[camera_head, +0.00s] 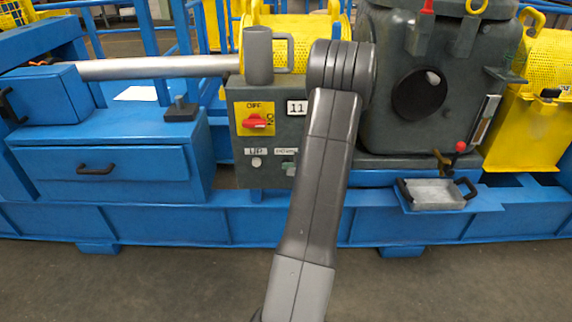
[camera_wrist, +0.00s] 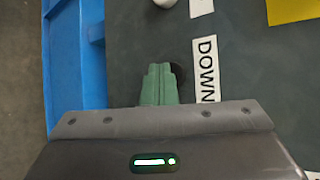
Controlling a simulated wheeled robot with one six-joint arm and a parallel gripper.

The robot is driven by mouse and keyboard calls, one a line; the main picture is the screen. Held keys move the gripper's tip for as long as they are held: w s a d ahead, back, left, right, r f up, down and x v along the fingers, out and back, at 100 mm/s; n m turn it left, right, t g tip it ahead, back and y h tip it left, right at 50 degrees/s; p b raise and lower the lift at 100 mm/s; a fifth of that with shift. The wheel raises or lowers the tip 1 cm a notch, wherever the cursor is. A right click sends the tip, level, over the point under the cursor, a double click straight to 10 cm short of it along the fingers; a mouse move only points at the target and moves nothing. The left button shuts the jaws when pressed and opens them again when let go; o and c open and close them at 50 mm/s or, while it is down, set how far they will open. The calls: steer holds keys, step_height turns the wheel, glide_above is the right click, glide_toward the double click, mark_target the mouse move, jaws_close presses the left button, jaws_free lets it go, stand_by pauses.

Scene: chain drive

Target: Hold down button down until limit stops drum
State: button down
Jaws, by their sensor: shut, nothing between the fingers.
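The dark green control box (camera_head: 240,135) carries a red switch on a yellow plate (camera_head: 256,119) and a white UP button (camera_head: 256,162). In the wrist view, the DOWN label (camera_wrist: 206,70) lies right of my gripper (camera_wrist: 158,70). My gripper's green fingers are shut and empty, with their tips at the box face. A dark round down button (camera_wrist: 178,75) shows partly beside the tips, the rest hidden behind them. I cannot tell whether the tips touch or press it. In the head view, my arm hides much of this area. I cannot make out the drum.
A large dark housing (camera_head: 385,130) with a round opening stands right of the box. A small metal tray (camera_head: 436,195) sits on a blue shelf at right. A blue drawer unit (camera_head: 110,165) stands at left. Open floor lies in front.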

stand_by(0.3)
steer(key=shift+s+b, duration=0.7)
steer(key=shift+s, duration=0.25)
steer(key=s+b, duration=0.2)
steer(key=s, duration=0.3)
steer(key=shift+b, duration=0.35)
steer(key=shift+w, duration=0.1)
steer(key=p, duration=0.1)
steer(key=w+p, duration=0.1)
steer(key=p, duration=0.1)
steer(key=shift+w+r+p, duration=0.25)
steer(key=shift+p, duration=0.05)
